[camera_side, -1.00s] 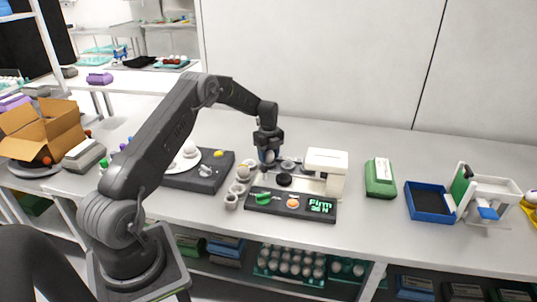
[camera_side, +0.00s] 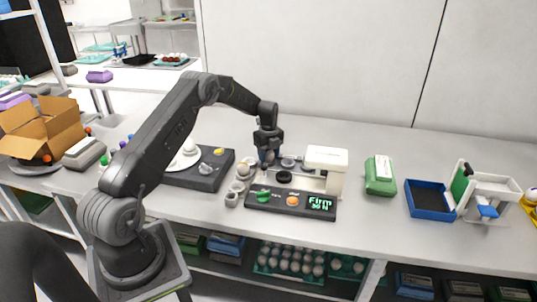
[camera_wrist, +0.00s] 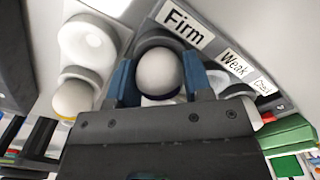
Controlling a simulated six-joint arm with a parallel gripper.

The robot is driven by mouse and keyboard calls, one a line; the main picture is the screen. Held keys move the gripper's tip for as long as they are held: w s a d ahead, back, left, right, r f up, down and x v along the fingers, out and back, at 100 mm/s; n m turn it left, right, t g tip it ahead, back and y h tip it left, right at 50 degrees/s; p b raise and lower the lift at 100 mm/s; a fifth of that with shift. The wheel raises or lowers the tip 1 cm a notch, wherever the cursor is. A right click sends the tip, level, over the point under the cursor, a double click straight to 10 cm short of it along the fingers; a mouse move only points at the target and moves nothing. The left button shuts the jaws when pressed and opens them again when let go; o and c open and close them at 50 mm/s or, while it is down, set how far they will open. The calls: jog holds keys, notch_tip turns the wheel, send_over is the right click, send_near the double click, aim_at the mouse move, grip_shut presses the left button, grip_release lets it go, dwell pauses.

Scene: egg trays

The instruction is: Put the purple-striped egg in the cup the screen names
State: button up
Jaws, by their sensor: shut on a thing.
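My gripper (camera_wrist: 158,82) is shut on an egg (camera_wrist: 158,68), with a blue finger on each side. The egg is pale, with a dark purple-blue band low on it. It is at the cup beside the "Firm" label (camera_wrist: 187,25); whether it touches the cup's bottom is hidden. "Weak" (camera_wrist: 233,63) and "Crack" (camera_wrist: 262,85) labels follow to the right. In the side view my gripper (camera_side: 268,156) is low over the cup row, left of the white-topped tester (camera_side: 327,159). The screen (camera_side: 320,203) reads "Firm" in green, with a small force figure below.
In the wrist view an empty white cup (camera_wrist: 87,42) stands left of the held egg, and another egg (camera_wrist: 72,102) with an orange band sits below it. A green box (camera_side: 380,176) and a blue tray (camera_side: 430,215) stand right of the tester.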

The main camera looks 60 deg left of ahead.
jog(key=o, duration=0.7)
notch_tip(320, 180, up, 14)
dwell(0.4)
jog(key=shift+r, duration=0.7)
jog(key=shift+d+r, duration=0.1)
jog(key=shift+r, duration=1.7)
dwell(3.4)
